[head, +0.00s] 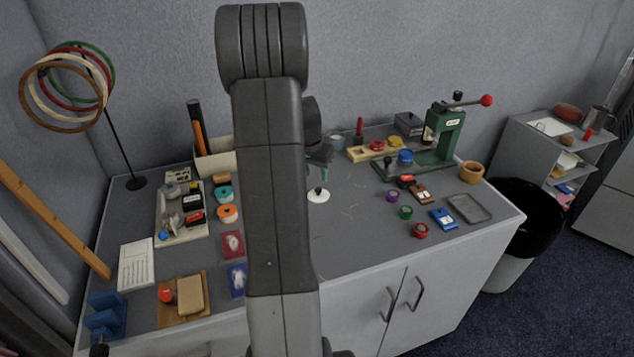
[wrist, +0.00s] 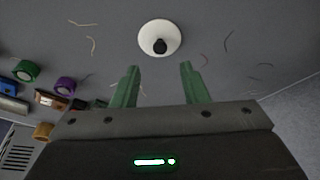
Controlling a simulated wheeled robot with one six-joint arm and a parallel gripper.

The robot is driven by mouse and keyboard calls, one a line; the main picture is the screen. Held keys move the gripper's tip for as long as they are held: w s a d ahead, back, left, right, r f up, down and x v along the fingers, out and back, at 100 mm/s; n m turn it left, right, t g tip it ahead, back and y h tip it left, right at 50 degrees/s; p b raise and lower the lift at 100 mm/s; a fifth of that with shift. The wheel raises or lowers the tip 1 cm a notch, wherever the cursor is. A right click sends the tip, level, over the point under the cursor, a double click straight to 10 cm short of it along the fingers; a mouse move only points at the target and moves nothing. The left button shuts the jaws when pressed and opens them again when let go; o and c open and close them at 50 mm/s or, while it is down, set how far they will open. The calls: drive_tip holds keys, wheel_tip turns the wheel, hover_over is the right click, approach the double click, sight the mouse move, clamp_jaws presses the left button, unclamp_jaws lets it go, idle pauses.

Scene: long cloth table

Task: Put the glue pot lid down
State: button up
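The glue pot lid is a white disc (head: 318,196) with a small black knob, lying on the grey table top with its knob up. It also shows in the wrist view (wrist: 147,30), beyond my fingertips. My gripper (wrist: 158,68) has its two green fingers spread apart with nothing between them.
A green press (head: 444,135) stands at the back right. Purple (head: 392,196), green (head: 406,212) and red (head: 419,230) rolls lie right of the lid, near a grey tray (head: 486,216). Left are orange and teal rolls and a cream tray (head: 163,241). The cloth around the lid is mostly clear.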

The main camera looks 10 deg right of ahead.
sight(319, 188)
drive_tip(key=v, duration=0.5)
drive_tip(key=shift+f, duration=0.1)
drive_tip(key=x, duration=1.2)
drive_tip(key=shift+p, duration=0.3)
drive_tip(key=shift+r, duration=1.85)
